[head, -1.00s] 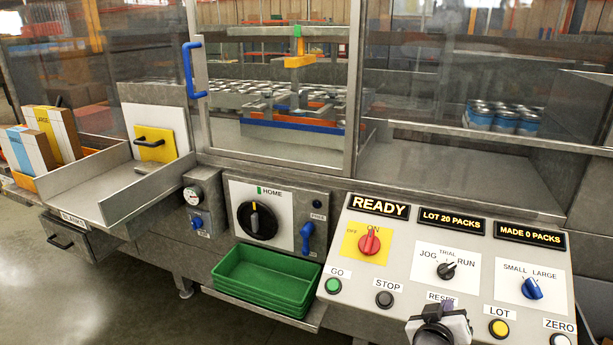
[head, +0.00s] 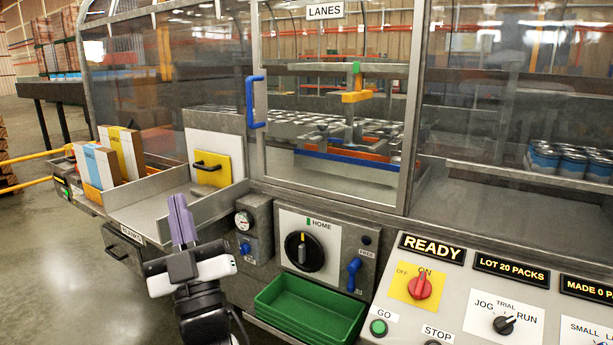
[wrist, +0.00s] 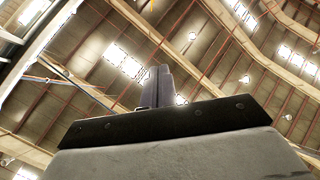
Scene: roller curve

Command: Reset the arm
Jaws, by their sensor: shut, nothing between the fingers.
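My gripper (head: 181,217) is in the lower left of the head view. Its purple-grey fingers point up and are shut together with nothing between them. It is in front of the metal blanks tray, apart from the machine as far as I can tell. In the wrist view, the shut fingers (wrist: 157,88) point up toward the roof beams and lights, with no object near them.
The control panel (head: 455,315) with its READY display is at the lower right. A green tray (head: 308,308) sits below the HOME dial (head: 304,251). Cartons (head: 101,163) stand at the left. A blue door handle (head: 251,102) sticks out. Open floor (head: 50,270) lies at the left.

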